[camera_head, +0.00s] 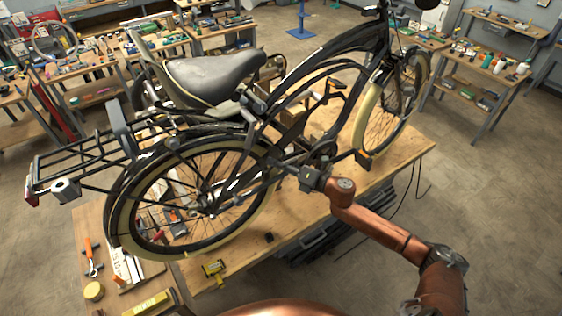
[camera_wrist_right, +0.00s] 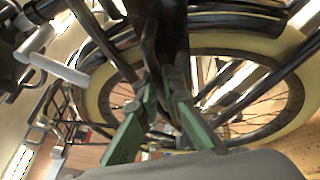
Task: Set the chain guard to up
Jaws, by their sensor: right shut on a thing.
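The black bike (camera_head: 290,80) with cream tyres stands on the wooden workbench (camera_head: 395,158). My right gripper (camera_head: 287,167) is in the middle of the bike's near side, by the crank area behind the pedal (camera_head: 363,159). In the right wrist view its green fingers (camera_wrist_right: 165,84) are shut on a dark narrow part, which appears to be the chain guard (camera_wrist_right: 165,42). The guard's full outline and tilt are hard to make out against the dark frame. My left gripper is not in view.
The rear wheel (camera_head: 120,225) and rear rack (camera_head: 85,157) are left of my right gripper. An orange-handled tool (camera_head: 89,250), a yellow tape roll (camera_head: 94,291) and a yellow-marked tool (camera_head: 214,270) lie on the bench. Open floor is at the right.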

